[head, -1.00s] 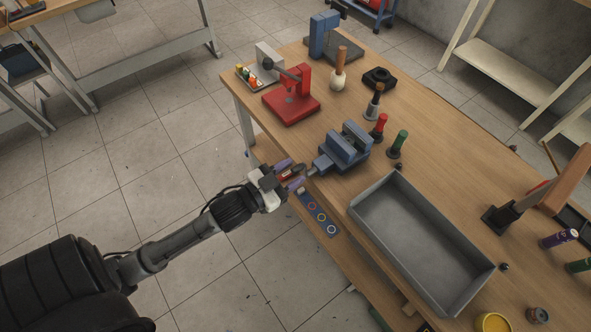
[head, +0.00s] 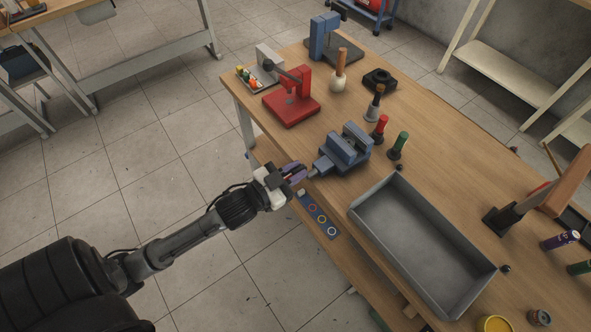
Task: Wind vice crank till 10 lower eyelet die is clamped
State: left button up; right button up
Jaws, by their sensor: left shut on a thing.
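The blue vice (head: 343,150) stands at the near left edge of the wooden bench, its screw end pointing toward my left gripper. My left gripper (head: 299,174) is shut at the screw end, just off the bench edge, on what appears to be the vice crank. The crank is mostly hidden by the fingers. The gap between the vice jaws is small in the picture, and I cannot make out the lower eyelet die there. My right gripper is not in view.
A red press (head: 291,100) stands behind the vice. Red-handled (head: 379,127) and green-handled (head: 398,145) tools stand right of it. A large grey tray (head: 421,242) lies in front. A strip with coloured rings (head: 319,216) is below the bench edge.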

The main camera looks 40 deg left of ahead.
pick_arm(q)
jog(key=shift+r+m+p, duration=0.25)
jog(key=shift+m+p, duration=0.05)
jog(key=shift+p, duration=0.35)
grip_shut()
jog(key=shift+d+f+m+p, duration=0.1)
jog(key=shift+d+m+p, duration=0.15)
jog(key=shift+p, duration=0.25)
jog(key=shift+f, duration=0.1)
jog(key=o, duration=0.7)
grip_release()
jog(key=shift+s, duration=0.1)
jog(key=shift+s+a+p, duration=0.3)
jog(key=shift+s+a, duration=0.05)
jog(key=shift+s, duration=1.9)
jog(key=shift+s+a+p, duration=0.3)
jog(key=shift+s+a, duration=0.05)
jog(key=shift+s, duration=1.9)
jog(key=shift+s+a+p, duration=0.3)
jog(key=shift+s+a, duration=0.05)
jog(key=shift+s, duration=1.9)
